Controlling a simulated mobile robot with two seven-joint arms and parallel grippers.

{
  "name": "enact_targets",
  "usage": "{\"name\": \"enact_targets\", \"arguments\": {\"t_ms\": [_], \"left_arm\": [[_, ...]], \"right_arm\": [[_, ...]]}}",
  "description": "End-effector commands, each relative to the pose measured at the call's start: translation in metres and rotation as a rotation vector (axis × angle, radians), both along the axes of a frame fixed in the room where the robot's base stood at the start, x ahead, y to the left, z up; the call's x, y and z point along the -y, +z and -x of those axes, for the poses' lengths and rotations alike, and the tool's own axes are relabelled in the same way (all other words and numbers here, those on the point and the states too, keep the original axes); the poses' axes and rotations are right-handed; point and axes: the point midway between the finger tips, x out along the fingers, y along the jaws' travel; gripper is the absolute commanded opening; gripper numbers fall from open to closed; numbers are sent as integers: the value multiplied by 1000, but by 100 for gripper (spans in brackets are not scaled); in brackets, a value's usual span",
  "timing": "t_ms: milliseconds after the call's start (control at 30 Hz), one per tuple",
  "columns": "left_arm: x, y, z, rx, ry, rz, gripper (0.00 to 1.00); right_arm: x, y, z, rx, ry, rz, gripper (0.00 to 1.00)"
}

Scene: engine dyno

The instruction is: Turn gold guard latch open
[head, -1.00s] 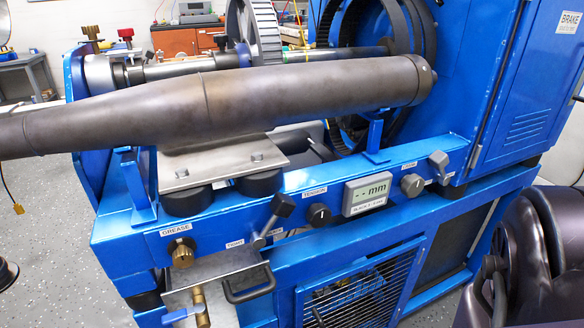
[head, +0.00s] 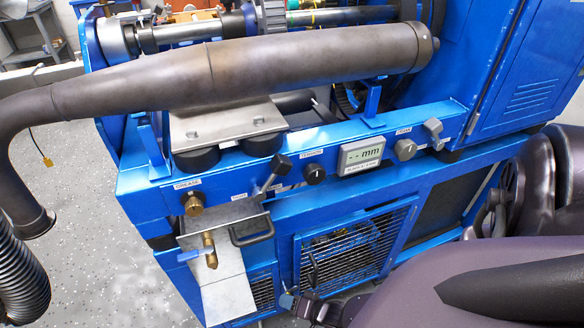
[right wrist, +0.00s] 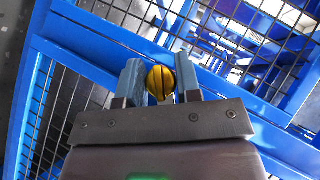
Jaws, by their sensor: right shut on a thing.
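The gold guard latch (right wrist: 160,82) is a round, grooved yellow-gold knob at the edge of the wire-mesh guard (head: 355,250). In the right wrist view it sits between the two blue-grey fingers of my right gripper (right wrist: 160,84), which is shut on it. In the head view my right gripper (head: 292,300) is at the lower left corner of the guard, with my arm reaching in from the lower right. The latch is hidden there by the gripper. The guard lies flat in its blue frame. My left gripper is not in view.
Above the guard, the blue machine's front rail carries a gold grease knob (head: 193,204), black knobs, a lever (head: 272,174) and a mm display (head: 362,155). A brass valve (head: 210,251) and a black handle (head: 252,231) stand left of the guard. A large exhaust pipe (head: 270,72) lies above.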

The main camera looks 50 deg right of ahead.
Motion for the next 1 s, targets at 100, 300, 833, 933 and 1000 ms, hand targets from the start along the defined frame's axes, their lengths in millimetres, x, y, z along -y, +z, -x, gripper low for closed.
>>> {"name": "enact_targets", "arguments": {"t_ms": [100,300,833,933,1000], "left_arm": [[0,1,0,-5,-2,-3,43],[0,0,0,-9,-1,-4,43],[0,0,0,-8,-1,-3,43],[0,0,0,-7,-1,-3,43],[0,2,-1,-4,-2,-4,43]], "right_arm": [[0,1,0,-7,-2,14,8],[0,0,1,-13,-2,20,8],[0,0,0,-12,-1,20,53],[0,0,1,-11,-1,20,53],[1,2,2,-11,-1,20,53]]}}
